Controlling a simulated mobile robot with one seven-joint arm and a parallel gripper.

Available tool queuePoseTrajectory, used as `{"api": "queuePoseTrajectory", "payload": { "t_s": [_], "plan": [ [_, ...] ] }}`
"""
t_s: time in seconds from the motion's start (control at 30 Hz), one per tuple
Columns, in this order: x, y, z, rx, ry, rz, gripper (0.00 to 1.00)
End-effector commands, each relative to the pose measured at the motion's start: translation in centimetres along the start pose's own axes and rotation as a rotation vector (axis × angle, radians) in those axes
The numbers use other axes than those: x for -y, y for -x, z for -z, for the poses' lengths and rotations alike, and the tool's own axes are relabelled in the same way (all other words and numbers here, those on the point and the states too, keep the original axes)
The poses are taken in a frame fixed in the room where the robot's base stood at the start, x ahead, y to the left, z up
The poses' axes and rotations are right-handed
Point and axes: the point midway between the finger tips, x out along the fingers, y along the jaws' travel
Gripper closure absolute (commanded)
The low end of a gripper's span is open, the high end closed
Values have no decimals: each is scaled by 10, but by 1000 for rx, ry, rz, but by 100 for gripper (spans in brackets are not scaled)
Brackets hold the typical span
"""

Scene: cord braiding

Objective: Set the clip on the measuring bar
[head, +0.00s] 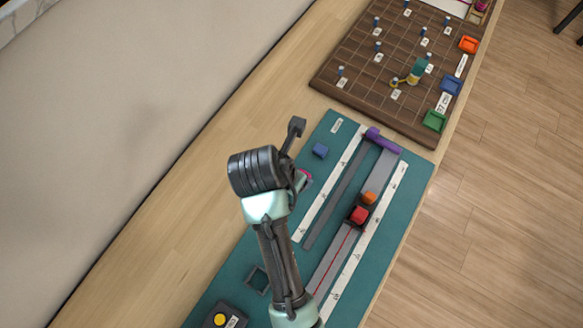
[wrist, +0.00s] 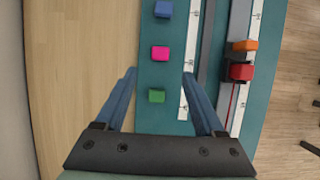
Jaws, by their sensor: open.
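The task's clip could be one of the small coloured blocks; I cannot tell which. A blue block (head: 320,150) lies on the teal mat and also shows in the wrist view (wrist: 162,9). A pink block (wrist: 160,53) and a green block (wrist: 157,96) stand in line with it; the arm largely hides the pink one and fully hides the green one in the head view. The grey bar (head: 382,170) has a purple end piece (head: 382,139). An orange block (head: 370,198) and a red block (head: 359,214) sit on it. My gripper (wrist: 159,74) is open and empty above the pink and green blocks.
White marked strips (head: 372,240) flank the bar on the teal mat (head: 410,178). A dark pegboard (head: 360,68) with coloured trays lies at the back. A square frame (head: 257,280) and a box with a yellow button (head: 219,319) are at the front. Bare wood table is left.

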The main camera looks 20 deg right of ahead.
Motion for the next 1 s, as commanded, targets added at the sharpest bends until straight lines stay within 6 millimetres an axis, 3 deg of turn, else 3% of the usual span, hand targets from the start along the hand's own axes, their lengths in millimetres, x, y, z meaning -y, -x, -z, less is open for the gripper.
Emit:
{"api": "queuePoseTrajectory", "payload": {
  "t_s": [0.1, 0.37, 0.47, 0.53, 0.67, 0.8, 0.87, 1.0],
  "plan": [
    [0, 13, 0, 0, 0, 0, 29],
    [-5, 22, -5, 15, -26, -19, 29],
    [-25, 37, -27, 72, -143, -102, 29],
    [-48, 59, -52, 128, -288, -214, 29],
    [-98, 126, -109, 205, -636, -524, 29],
    [-136, 221, -160, 171, -996, -918, 29],
    [-146, 266, -177, 113, -1133, -1095, 29],
    [-151, 377, -204, -132, -1392, -1518, 29]
  ]
}}
